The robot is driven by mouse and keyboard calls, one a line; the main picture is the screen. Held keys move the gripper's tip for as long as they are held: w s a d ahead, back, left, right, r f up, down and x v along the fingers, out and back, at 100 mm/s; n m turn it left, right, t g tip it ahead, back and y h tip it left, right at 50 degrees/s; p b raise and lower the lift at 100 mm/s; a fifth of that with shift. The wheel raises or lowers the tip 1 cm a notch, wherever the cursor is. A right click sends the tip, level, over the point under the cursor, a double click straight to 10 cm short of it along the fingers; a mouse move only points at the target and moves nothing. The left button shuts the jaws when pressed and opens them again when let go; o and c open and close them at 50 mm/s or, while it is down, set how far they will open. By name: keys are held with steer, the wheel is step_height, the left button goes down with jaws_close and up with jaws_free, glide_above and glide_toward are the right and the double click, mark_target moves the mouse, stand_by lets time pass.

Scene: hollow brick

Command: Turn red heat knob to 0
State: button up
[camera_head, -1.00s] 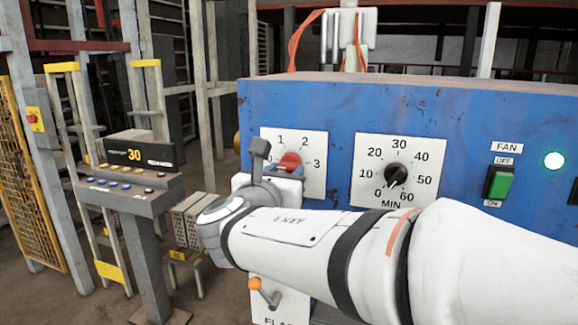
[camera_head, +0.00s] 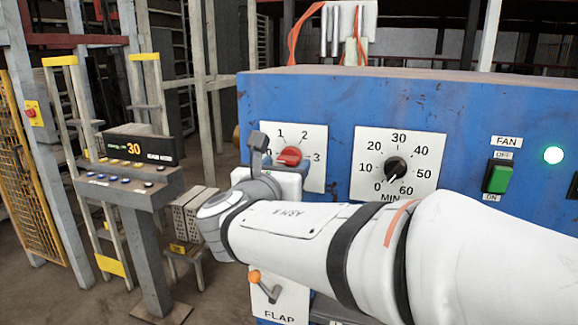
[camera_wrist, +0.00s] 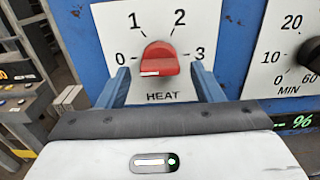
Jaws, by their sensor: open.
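The red heat knob (camera_wrist: 158,60) sits on a white dial plate (camera_wrist: 120,30) marked 0, 1, 2, 3 and HEAT. A white mark shows on the knob's lower left edge in the wrist view. Its grip bar looks roughly level, and I cannot tell exactly which number it points to. It also shows in the head view (camera_head: 290,156), just beyond my wrist. My gripper (camera_wrist: 161,68) is open, with one blue finger on each side of the knob and a visible gap on both sides. In the head view the fingers are mostly hidden behind my wrist.
The minute timer dial (camera_head: 396,168) is right of the heat dial on the blue panel (camera_head: 340,120). Farther right are a green fan switch (camera_head: 498,179) and a lit lamp (camera_head: 553,155). A flap lever (camera_head: 265,287) is below my arm. A control console (camera_head: 130,185) stands left.

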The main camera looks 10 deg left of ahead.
steer(key=s+b, duration=0.1)
steer(key=s, duration=0.6)
steer(key=shift+s+a, duration=0.3)
steer(key=shift+s, duration=0.1)
steer(key=shift+d, duration=0.1)
steer(key=d+f+m+g+h, duration=0.2)
steer(key=d+f+m+g, duration=0.4)
steer(key=d, duration=0.5)
steer(key=d+f+m+g+h, duration=0.2)
steer(key=d+f+m+g, duration=0.1)
steer(key=d+f+m, duration=0.7)
steer(key=s+d+f+m+g+y, duration=0.5)
steer(key=s+d+f+m, duration=0.3)
steer(key=m, duration=1.1)
steer(key=s+f+g, duration=0.1)
steer(key=s+f, duration=0.1)
steer(key=s, duration=0.1)
steer(key=shift+s+d+f+y, duration=0.2)
steer(key=shift+d+f+y, duration=0.1)
steer(key=shift+d+f, duration=0.1)
